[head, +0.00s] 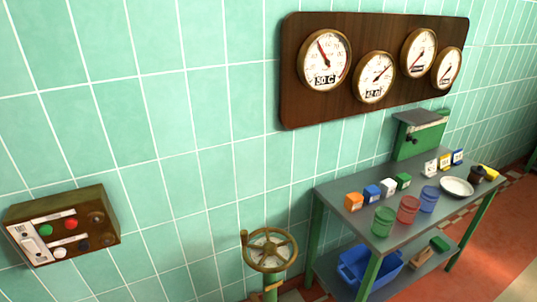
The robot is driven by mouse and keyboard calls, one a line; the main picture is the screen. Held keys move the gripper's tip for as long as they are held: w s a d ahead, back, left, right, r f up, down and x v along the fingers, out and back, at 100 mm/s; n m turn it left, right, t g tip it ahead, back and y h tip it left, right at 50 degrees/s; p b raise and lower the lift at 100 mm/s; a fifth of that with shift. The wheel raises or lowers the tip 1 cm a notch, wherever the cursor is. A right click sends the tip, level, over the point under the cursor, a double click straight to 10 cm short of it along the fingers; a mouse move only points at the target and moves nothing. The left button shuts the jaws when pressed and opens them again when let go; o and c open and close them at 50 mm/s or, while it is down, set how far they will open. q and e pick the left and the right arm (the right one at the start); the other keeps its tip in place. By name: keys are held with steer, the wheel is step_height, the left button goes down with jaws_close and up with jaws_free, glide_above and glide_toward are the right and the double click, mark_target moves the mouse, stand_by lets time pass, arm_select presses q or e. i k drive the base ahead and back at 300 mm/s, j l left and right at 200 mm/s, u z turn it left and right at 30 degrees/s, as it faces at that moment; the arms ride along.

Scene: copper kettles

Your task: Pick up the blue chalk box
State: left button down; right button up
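A small blue box (372,193) stands on the grey table (335,190), in a row between an orange box (354,201) and a white box (388,187). A green box (403,181) ends that row. A second, blue-and-white box (458,157) stands farther right, beside a yellow one (445,161) and a white one (431,168). The labels are too small to read, so I cannot tell which blue box holds chalk. Neither of my grippers is in view.
Green, red and blue cups (408,209) stand along the table's front edge, with a white bowl (456,187) to their right. A blue crate (368,266) sits on the lower shelf. A valve wheel (270,249) stands left of the table. Gauges (375,77) hang above.

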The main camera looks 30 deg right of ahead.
mark_target(371, 194)
steer(key=z, duration=0.4)
steer(key=l+z, duration=0.15)
steer(key=z, duration=0.25)
steer(key=k+z, duration=0.1)
steer(key=z, duration=0.25)
steer(key=l+z, duration=0.15)
steer(key=z, duration=0.25)
steer(key=i+z, duration=0.1)
steer(key=i, duration=0.05)
